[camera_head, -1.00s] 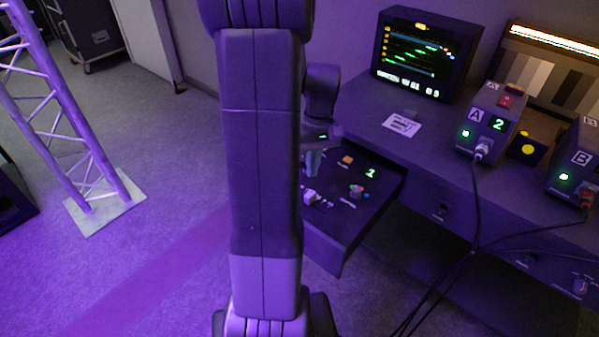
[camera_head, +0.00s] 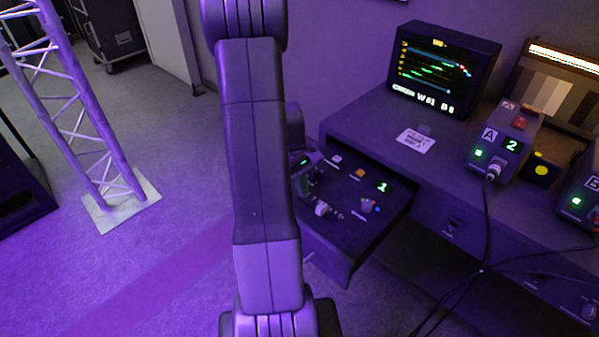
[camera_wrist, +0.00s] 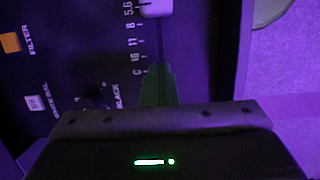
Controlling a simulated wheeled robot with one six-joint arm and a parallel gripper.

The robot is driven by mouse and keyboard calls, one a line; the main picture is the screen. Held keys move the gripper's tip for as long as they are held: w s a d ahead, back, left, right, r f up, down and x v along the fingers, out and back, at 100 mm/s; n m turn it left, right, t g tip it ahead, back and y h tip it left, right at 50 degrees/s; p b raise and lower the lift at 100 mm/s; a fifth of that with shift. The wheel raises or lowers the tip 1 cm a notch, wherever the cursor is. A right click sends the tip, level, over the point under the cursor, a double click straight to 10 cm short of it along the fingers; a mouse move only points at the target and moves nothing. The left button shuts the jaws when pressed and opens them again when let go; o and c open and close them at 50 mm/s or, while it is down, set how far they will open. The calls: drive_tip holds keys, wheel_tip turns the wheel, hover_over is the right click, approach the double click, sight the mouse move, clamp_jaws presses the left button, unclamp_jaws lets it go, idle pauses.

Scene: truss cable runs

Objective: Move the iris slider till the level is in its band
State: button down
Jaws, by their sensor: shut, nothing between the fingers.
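The iris slider is a pale knob on a dark slot, at the top edge of the wrist view (camera_wrist: 155,8), near the 5.6 mark. The same pale knob (camera_head: 321,208) appears on the drawer panel in the head view. My gripper (camera_wrist: 158,72) is shut and empty, its greenish fingers over the slot's lower end, near the C mark and apart from the knob. In the head view, my arm partly hides the gripper. The monitor (camera_head: 443,70) shows green level traces between coloured lines; its text is too small to read surely.
Box A (camera_head: 502,145), with cables, stands on the desk. Open floor lies left.

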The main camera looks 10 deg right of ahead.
sight(322, 209)
drive_tip(key=shift+s+d+f, duration=0.15)
drive_tip(key=shift+s+d, duration=0.5)
drive_tip(key=shift+s, duration=0.2)
drive_tip(key=shift+s+d+f, duration=0.1)
drive_tip(key=shift+s+d, duration=0.55)
drive_tip(key=shift+s, duration=0.15)
